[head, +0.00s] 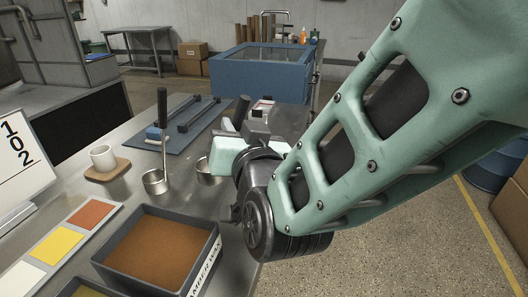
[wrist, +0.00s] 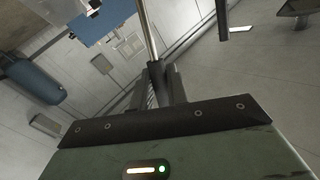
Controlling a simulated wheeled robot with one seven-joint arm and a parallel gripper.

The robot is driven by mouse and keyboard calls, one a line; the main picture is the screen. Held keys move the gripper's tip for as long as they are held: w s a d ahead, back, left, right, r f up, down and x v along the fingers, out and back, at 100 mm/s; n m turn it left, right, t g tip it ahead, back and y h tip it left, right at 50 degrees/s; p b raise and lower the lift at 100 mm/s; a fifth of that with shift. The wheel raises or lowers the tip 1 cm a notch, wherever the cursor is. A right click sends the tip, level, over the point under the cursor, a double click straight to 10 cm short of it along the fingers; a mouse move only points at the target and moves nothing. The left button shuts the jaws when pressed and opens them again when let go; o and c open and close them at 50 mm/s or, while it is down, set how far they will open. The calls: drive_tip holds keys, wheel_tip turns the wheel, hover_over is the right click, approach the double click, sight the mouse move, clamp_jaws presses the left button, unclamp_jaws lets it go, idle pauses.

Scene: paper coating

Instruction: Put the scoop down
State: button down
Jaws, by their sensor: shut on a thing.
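My gripper (head: 228,150) is over the right side of the steel table in the head view. It is shut on the scoop, whose black handle (head: 241,112) stands up above the jaws. The scoop's metal cup (head: 208,177) shows below, partly hidden by my gripper. The cup is at or just above the table top; I cannot tell whether it touches. In the wrist view the scoop's metal rod (wrist: 147,28) runs into the fingers of my gripper (wrist: 160,80). A second scoop (head: 156,182) with an upright black handle stands to the left, apart from my gripper.
A white mug (head: 103,157) on a wooden coaster stands left, near color swatches (head: 57,245) and a sign (head: 18,160). A blue-grey board (head: 172,138) with dark bars lies behind.

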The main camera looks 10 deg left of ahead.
wheel_tip(320, 180, down, 10)
drive_tip(key=shift+r, duration=0.2)
drive_tip(key=c, duration=1.4)
unclamp_jaws()
drive_tip(key=shift+o, duration=0.2)
